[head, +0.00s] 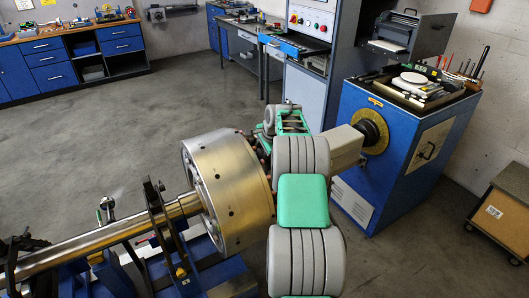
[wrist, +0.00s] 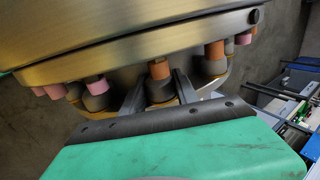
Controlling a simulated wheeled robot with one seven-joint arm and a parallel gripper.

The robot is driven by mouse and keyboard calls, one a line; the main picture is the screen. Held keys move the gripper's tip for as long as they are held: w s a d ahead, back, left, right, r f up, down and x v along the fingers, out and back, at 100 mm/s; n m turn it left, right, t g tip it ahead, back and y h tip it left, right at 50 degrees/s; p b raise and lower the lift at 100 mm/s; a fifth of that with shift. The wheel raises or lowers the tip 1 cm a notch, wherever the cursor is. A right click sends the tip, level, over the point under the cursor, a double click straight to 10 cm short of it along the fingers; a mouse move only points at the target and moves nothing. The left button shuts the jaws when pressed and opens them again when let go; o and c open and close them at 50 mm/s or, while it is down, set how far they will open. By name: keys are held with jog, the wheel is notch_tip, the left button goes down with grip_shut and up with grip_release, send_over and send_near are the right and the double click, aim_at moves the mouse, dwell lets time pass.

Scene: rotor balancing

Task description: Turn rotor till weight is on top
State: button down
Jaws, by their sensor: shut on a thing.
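The rotor (head: 238,195) is a wide brass-coloured metal drum on a horizontal shaft (head: 95,238) in the head view. Its rim (wrist: 150,65) fills the top of the wrist view. Several pegs with grey bases and orange or pink ends stick out from its face. My gripper (wrist: 158,92) has its two dark fingers on either side of a peg (wrist: 159,68) with an orange-brown end, and is shut on it. In the head view my grey and green arm hides the gripper. A dark round spot (wrist: 255,16) shows on the rim; I cannot tell whether it is the weight.
The shaft rests on a dark bearing stand (head: 165,230) at lower left. A blue machine cabinet (head: 395,150) stands behind my arm. Blue workbenches (head: 75,60) line the back, and a wooden cart (head: 508,215) is at right. The grey floor at left is clear.

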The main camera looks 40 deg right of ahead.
jog(key=shift+w, duration=0.15)
jog(key=c, duration=0.9)
grip_release()
jog(key=shift+c, duration=0.2)
jog(key=b+v, duration=0.1)
jog(key=v, duration=0.7)
